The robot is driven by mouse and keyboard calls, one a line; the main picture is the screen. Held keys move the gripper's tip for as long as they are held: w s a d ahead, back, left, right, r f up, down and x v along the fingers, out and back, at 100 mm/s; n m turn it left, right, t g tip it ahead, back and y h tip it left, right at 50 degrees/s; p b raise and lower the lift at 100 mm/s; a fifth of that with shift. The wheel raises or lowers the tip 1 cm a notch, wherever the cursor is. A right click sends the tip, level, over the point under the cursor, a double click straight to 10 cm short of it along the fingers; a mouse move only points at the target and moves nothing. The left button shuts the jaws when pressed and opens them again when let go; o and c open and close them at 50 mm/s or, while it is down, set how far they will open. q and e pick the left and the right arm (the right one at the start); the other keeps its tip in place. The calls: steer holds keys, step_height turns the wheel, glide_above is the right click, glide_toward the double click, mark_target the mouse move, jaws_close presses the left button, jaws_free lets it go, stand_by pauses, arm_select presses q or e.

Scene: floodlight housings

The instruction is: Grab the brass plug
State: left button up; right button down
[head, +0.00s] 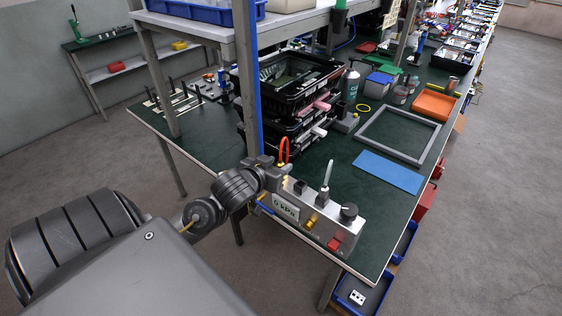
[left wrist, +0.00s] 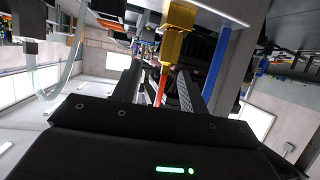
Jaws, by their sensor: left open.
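A grey test block (head: 310,215) with a "0 kPa" display, a black knob and a red part sits on the near end of the green bench. A brass plug (head: 311,222) sticks out of its near side; a large brass fitting (left wrist: 178,38) shows in the left wrist view, and I cannot tell if it is the same piece. My left gripper (head: 276,176) is open at the block's far left end, beside an orange loop (head: 284,149). In the left wrist view an orange-red strip (left wrist: 161,88) shows between the fingers. My right gripper is out of view.
Black crates (head: 290,85) are stacked behind the block, beside a shelf post (head: 247,75) close to my left arm. A blue mat (head: 388,171) and a grey frame (head: 400,135) lie to the right. Open bench top lies between block and mat.

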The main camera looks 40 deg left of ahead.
mark_target(279, 162)
arm_select(q)
steer(key=x, duration=0.2)
steer(key=p+x, duration=0.1)
steer(key=x, duration=0.1)
steer(key=shift+w+a, duration=0.1)
steer(key=shift+a, duration=0.3)
steer(key=shift+w+f, duration=0.25)
steer(key=shift+w, duration=0.15)
jaws_close()
